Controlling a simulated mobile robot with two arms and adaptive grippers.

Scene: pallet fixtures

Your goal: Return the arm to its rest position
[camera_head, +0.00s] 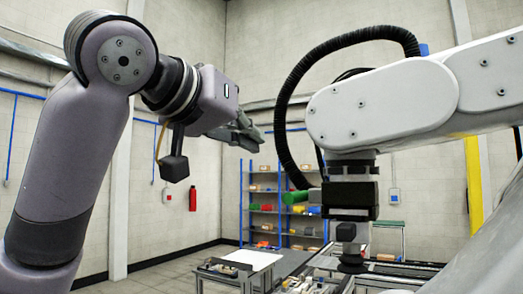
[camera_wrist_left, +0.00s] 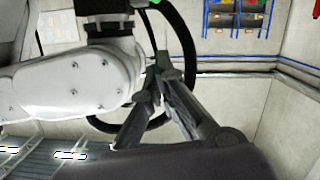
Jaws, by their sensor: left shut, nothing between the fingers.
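My left arm comes in from the left in the head view, bent at the elbow and raised. My left gripper (camera_head: 250,137) is held up in the air, pointing right, with nothing in its grip. In the left wrist view the gripper's dark fingers (camera_wrist_left: 158,80) come together at the tips, shut and empty. The fingertips are apart from the shelf and tables in the head view. My right gripper does not show in either view.
A large white robot arm (camera_head: 385,100) with a black hose (camera_head: 283,110) reaches in from the right, close to my left gripper in the picture. A blue shelf (camera_head: 243,207) with coloured bins stands at the back. A table (camera_head: 252,259) and fixtures lie low in the middle.

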